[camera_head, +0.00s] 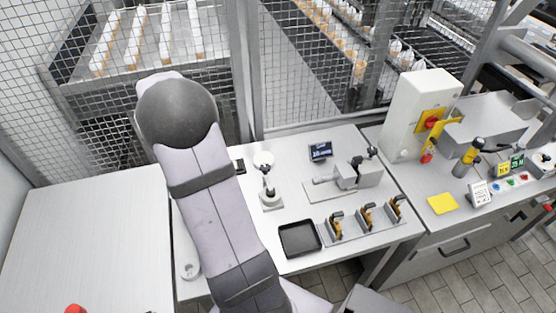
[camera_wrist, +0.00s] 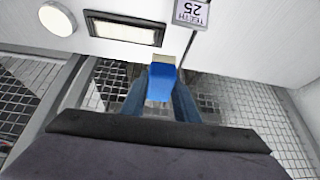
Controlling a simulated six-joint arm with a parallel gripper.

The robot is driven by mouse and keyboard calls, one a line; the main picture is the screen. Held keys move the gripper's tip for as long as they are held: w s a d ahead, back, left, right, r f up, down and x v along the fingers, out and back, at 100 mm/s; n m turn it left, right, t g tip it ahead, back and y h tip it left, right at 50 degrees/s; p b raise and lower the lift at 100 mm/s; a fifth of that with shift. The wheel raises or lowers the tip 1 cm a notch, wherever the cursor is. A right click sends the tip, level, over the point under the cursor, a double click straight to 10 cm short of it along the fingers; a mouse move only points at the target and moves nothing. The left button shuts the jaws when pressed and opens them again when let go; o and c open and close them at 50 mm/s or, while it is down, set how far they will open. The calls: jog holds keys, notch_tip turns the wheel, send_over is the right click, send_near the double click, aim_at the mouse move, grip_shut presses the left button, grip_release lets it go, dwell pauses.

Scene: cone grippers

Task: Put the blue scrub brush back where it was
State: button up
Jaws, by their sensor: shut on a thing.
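The blue scrub brush (camera_wrist: 160,84) is in the wrist view, a blue block with a pale tan end pointing away from me. My gripper (camera_wrist: 161,96) is shut on it, with a finger on each side. The brush shows in front of a white surface's edge, with tiled floor below; I cannot tell whether it touches anything. In the head view my arm hides the gripper and the brush.
The wrist view shows a round white disc (camera_wrist: 57,19), a black-framed panel (camera_wrist: 124,29) and a "25 TEETH" sign (camera_wrist: 191,13). The head view shows a black tray (camera_head: 299,239), a scale-like device (camera_head: 346,178), several cone grippers (camera_head: 366,217) and a wire fence (camera_head: 300,60).

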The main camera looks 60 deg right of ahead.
jog(key=s+d+f+m+g+h+b, duration=0.1)
jog(key=s+d+f+m+b, duration=0.15)
jog(key=s+d, duration=0.6)
jog(key=s+d+f+m+g+h+b, duration=0.1)
jog(key=s+d+f+m+g+b, duration=0.25)
jog(key=d, duration=0.85)
jog(key=s+d+m+b, duration=0.3)
jog(key=s+d+m, duration=0.1)
jog(key=s+d, duration=0.55)
jog(key=shift+w+f+p, duration=0.15)
jog(key=shift+f+p, duration=0.3)
jog(key=shift+f, duration=1.1)
jog(key=shift+w+f+p, duration=0.15)
jog(key=shift+f+p, duration=0.25)
jog(key=shift+f, duration=1.1)
jog(key=shift+w+f+p, duration=0.15)
jog(key=shift+f+p, duration=0.3)
jog(key=shift+f, duration=1.5)
jog(key=shift+f, duration=0.2)
jog(key=o, duration=1)
jog(key=shift+r, duration=0.15)
